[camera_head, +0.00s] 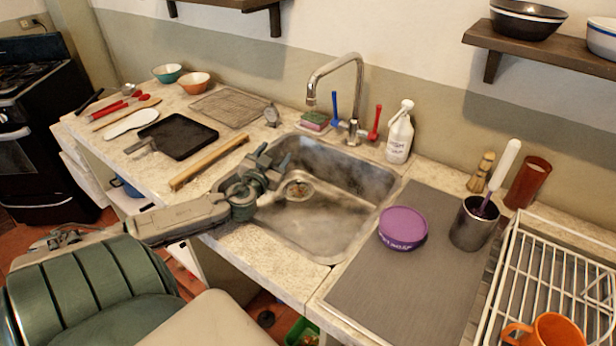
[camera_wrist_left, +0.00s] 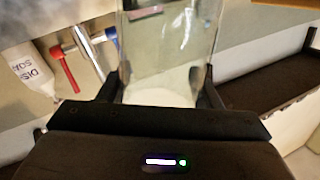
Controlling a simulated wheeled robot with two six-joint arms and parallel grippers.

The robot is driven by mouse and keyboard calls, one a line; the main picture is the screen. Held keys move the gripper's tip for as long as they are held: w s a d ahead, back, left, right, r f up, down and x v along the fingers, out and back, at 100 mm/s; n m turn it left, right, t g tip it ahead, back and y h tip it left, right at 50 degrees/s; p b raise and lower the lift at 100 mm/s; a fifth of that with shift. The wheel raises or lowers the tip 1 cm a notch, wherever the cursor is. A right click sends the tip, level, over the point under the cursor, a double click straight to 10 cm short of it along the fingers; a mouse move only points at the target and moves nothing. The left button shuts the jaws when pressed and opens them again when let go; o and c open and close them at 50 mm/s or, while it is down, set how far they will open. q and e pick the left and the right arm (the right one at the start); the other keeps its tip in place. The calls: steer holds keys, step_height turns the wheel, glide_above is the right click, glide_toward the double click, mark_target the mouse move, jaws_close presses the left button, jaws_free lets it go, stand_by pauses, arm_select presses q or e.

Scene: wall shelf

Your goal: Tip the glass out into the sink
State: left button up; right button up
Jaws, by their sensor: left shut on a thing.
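My left gripper (camera_head: 272,160) is over the left part of the steel sink (camera_head: 330,235), with its arm coming in from the left. In the left wrist view a clear glass (camera_wrist_left: 168,50) stands between the two dark fingers, and the gripper is shut on it. The glass looks empty or holds something clear; I cannot tell which. In the head view I cannot make out the glass apart from the gripper and sink. A round drain (camera_head: 298,189) shows in the sink beside the gripper. My right gripper is in neither view.
A faucet (camera_head: 357,90) with blue and red handles stands behind the sink, with a white soap bottle (camera_head: 399,135) to its right. A purple lidded tub (camera_head: 403,228) sits on the grey mat (camera_head: 400,295) to the right.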

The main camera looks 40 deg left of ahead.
arm_select(q)
steer(key=shift+w+d+r+m, duration=0.15)
steer(key=shift+w+d+m, duration=0.05)
steer(key=shift+d+m, duration=0.25)
steer(key=shift+w+d+r+m, duration=0.15)
steer(key=shift+d+m, duration=0.2)
steer(key=shift+m, duration=0.2)
steer(key=m, duration=0.1)
steer(key=d+m+b, duration=0.1)
steer(key=w+d+m, duration=0.1)
steer(key=m, duration=0.1)
steer(key=shift+d+f+b, duration=0.15)
steer(key=shift+f+b, duration=0.15)
steer(key=shift+f, duration=0.05)
steer(key=shift+f+m, duration=0.1)
steer(key=shift+m, duration=0.2)
steer(key=shift+f+m, duration=0.25)
steer(key=shift+m, duration=0.15)
